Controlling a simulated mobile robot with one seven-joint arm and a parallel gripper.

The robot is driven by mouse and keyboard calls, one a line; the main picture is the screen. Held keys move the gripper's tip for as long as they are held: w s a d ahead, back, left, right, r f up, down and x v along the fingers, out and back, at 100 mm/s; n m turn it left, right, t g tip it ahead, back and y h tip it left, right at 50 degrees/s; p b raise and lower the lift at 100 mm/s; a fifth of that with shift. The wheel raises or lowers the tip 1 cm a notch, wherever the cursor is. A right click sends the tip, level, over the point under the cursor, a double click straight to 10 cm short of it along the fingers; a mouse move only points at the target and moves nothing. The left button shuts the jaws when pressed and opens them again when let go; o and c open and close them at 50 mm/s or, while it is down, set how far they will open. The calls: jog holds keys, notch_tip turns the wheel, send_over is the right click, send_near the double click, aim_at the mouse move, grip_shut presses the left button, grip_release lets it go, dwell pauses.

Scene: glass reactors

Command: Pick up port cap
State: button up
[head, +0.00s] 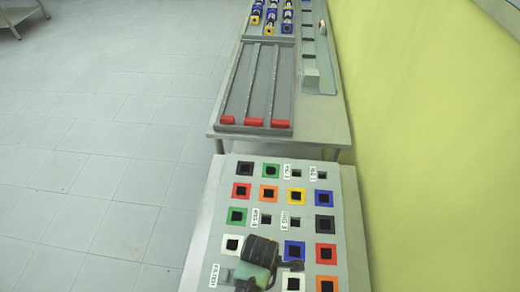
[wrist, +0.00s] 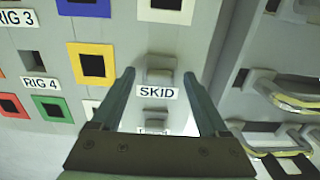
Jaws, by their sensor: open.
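My gripper (wrist: 160,76) is open, with its two fingers spread and nothing held between them in the wrist view. Past the fingers are a label reading SKID (wrist: 157,93) and a small grey block (wrist: 161,66) above it. Another grey block (wrist: 156,118) sits below that label, over a second label that is partly hidden. A yellow square with a dark centre (wrist: 92,64) is left of the fingers. I cannot tell which of these pieces is the port cap. In the head view my dark wrist covers part of the board (head: 221,216) at the near end.
The board holds several coloured squares, such as a red one (head: 241,191) and a green one (head: 270,170). Looped metal handles (wrist: 285,95) stand right of the gripper. A grey rack with red ends (head: 254,85) lies beyond. A yellow-green wall (head: 430,130) is on the right; open floor is on the left.

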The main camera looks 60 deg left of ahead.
grip_shut()
dwell(0.4)
